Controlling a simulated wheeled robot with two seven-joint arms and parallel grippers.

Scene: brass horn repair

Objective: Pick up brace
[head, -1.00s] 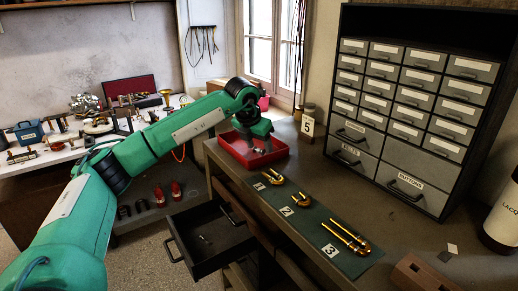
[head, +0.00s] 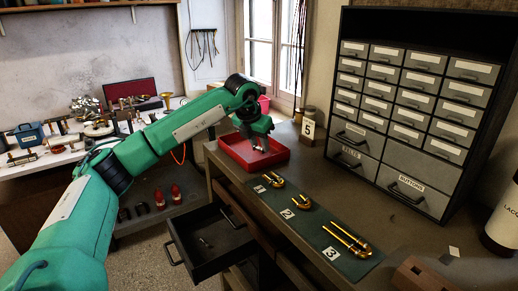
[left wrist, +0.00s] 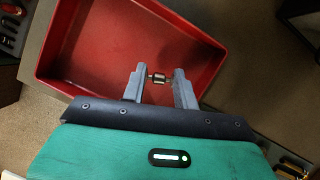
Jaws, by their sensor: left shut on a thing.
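My left gripper (head: 250,150) is over the red tray (head: 227,158) at the left end of the bench. In the left wrist view its two grey fingers (left wrist: 159,82) are closed on a small silvery, spool-like piece (left wrist: 158,77), which looks like the brace. The piece lies crosswise between the fingertips, with the floor of the red tray (left wrist: 85,62) behind it. I cannot tell how high above the floor it is. The brace is too small to make out in the head view. My right gripper is not in view.
A dark green mat (head: 318,236) holds brass parts beside cards 1, 2 and 3. A drawer cabinet (head: 410,110) stands at the back right. An open drawer (head: 213,240) juts out below the bench's front edge.

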